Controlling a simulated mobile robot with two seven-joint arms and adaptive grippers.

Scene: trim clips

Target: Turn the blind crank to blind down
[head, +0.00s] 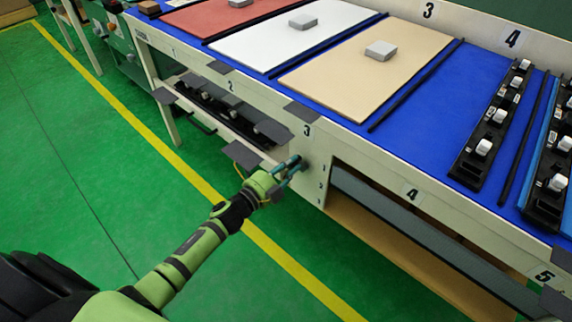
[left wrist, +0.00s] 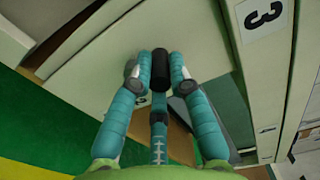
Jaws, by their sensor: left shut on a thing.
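The crank shows as a short dark knob (left wrist: 160,70) on the cream panel of the workbench, below the label 3. In the head view the dark knob (head: 305,166) stands at the front of the bench leg. My left gripper (head: 292,168) reaches it from the left. In the left wrist view the teal fingers (left wrist: 160,82) are shut on the knob, one on each side. The rest of the crank is hidden by the fingers. A grey panel (head: 400,218) spans the opening right of the leg; I cannot tell if it is the blind. My right gripper is not in view.
The blue bench top (head: 425,95) carries red, white and tan boards, with a tan board (head: 365,70) nearest. Black strips with white clips (head: 484,147) lie at the right. Grey flaps (head: 303,112) jut from the bench front. The green floor is clear at left.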

